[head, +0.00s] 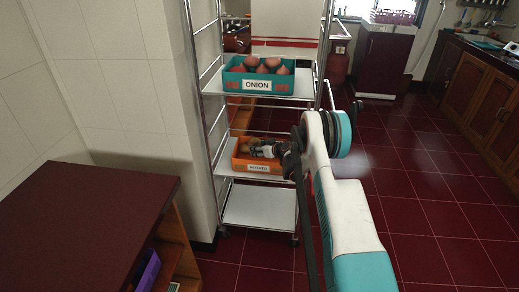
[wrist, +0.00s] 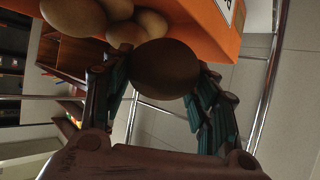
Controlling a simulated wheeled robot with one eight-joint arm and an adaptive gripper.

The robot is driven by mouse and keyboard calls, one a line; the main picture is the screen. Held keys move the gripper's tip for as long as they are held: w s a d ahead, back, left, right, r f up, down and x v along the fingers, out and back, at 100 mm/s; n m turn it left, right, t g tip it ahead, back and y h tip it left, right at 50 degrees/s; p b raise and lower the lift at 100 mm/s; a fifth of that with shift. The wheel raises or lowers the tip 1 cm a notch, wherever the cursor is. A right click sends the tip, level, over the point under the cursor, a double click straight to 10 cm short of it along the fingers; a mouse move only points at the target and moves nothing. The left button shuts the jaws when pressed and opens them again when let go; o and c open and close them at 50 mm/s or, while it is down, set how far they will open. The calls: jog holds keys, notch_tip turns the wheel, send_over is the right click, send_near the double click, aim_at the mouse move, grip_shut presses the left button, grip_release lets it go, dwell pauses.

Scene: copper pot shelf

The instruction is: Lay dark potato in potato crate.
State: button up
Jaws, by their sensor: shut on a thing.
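The orange potato crate (head: 258,166), with a white potato label, sits on the middle shelf in the head view. The crate's orange wall also shows in the wrist view (wrist: 198,22). My gripper (head: 266,150) is at the crate's opening, near its right end. In the wrist view, my gripper (wrist: 160,88) is shut on the dark potato (wrist: 165,70), with one finger on each side. The dark potato overlaps the crate's edge in that view; I cannot tell whether it touches the crate. Lighter potatoes (wrist: 76,16) lie in the crate beside it.
A teal onion crate (head: 258,82) with several onions stands on the shelf above. Metal rack posts (head: 216,120) and rails surround the shelves. The bottom shelf (head: 259,207) is empty. A dark red counter (head: 80,215) stands at the left. Tiled floor is open at right.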

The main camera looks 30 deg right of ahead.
jog(key=shift+f, duration=0.5)
jog(key=o, duration=1.2)
jog(key=shift+r, duration=0.1)
jog(key=shift+r, duration=0.3)
jog(key=p+v, duration=0.3)
jog(key=v, duration=0.9)
jog(key=shift+r+p, duration=0.3)
jog(key=shift+p, duration=0.05)
